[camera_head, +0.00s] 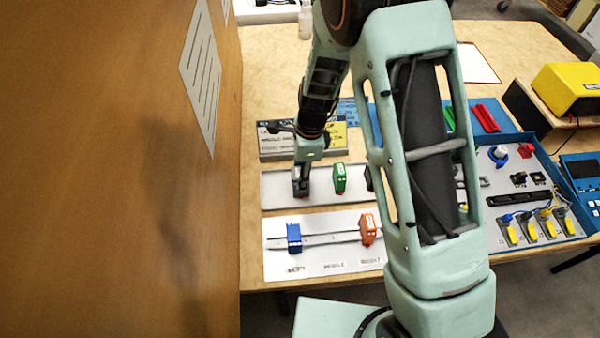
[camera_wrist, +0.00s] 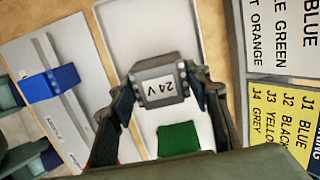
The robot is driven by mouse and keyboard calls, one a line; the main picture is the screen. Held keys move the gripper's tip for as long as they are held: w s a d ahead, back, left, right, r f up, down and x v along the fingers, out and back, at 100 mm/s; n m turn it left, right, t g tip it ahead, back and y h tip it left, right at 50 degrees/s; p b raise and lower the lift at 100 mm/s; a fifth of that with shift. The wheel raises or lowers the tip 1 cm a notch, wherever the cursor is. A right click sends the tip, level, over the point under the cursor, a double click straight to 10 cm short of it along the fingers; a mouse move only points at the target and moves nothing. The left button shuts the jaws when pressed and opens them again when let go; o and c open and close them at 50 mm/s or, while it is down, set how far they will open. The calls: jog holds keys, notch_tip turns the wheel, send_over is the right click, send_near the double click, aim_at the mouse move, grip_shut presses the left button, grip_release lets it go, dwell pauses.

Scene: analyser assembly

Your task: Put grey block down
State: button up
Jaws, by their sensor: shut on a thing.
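My gripper (camera_head: 300,188) points down at the left part of the long pale tray (camera_head: 318,202). In the wrist view its two fingers are shut on the grey block (camera_wrist: 160,90), which carries a white "24 V" label. The block is over the pale tray surface; I cannot tell whether it touches. In the head view the fingers largely hide the block. A green block (camera_head: 339,178) stands in the tray just right of my gripper; it also shows in the wrist view (camera_wrist: 178,138).
In front lies a white board (camera_head: 330,262) with a rail, a blue block (camera_head: 293,237) at left and an orange block (camera_head: 367,228) at right. Behind the tray is a lettered sign (camera_head: 285,140). A wooden wall (camera_head: 120,170) bounds the left. My arm hides the tray's right side.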

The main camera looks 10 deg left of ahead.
jog(key=shift+f, duration=0.2)
jog(key=o, duration=1.2)
jog(key=shift+r, duration=0.1)
notch_tip(320, 180, up, 12)
jog(key=d, duration=0.1)
jog(key=shift+w+d, duration=0.15)
jog(key=shift+d, duration=0.05)
jog(key=shift+r, duration=0.1)
